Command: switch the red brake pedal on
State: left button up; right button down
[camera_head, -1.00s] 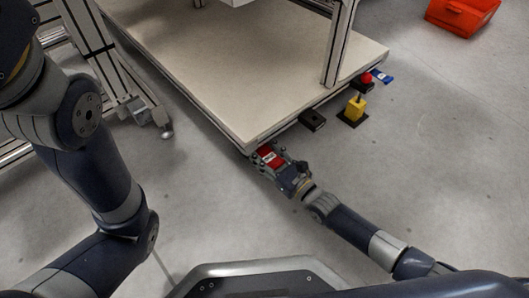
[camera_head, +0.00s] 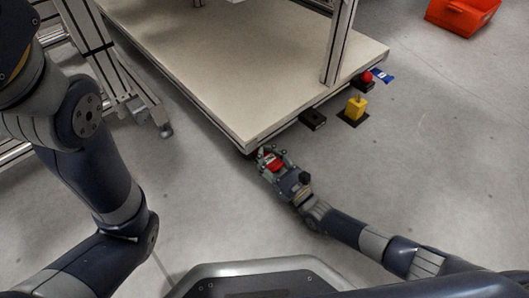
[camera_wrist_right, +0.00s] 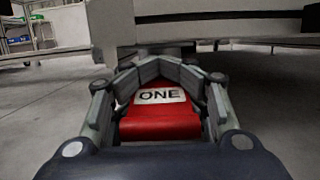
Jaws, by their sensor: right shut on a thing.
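The red brake pedal (camera_head: 274,163) sits low at the near corner of the platform. In the right wrist view the red pedal (camera_wrist_right: 160,122) fills the space between my fingers and carries a white label reading "ONE". My right gripper (camera_head: 269,155) is at the pedal, with its fingers on both sides of it, and is shut on it. In the right wrist view the fingers (camera_wrist_right: 158,68) curve in around the pedal's far end. The pedal's pivot and its caster are mostly hidden. My left arm shows at the left, but its gripper is out of view.
The pale platform (camera_head: 240,90) stands just beyond my right gripper. A black block (camera_head: 313,119), a yellow pedestal (camera_head: 355,107) and a red button (camera_head: 367,77) line its right edge. An orange bin (camera_head: 462,14) lies far right.

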dwell(0.3)
jog(key=c, duration=1)
grip_release()
jog(key=shift+o, duration=0.2)
jog(key=v, duration=0.4)
jog(key=r+v, duration=0.1)
jog(key=v, duration=0.3)
jog(key=r+v, duration=0.1)
jog(key=v, duration=0.3)
jog(key=shift+s+d+r, duration=0.15)
jog(key=shift+s+d, duration=0.05)
jog(key=shift+s, duration=0.1)
jog(key=shift+s+d, duration=0.2)
jog(key=shift+s, duration=0.1)
jog(key=shift+o, duration=0.6)
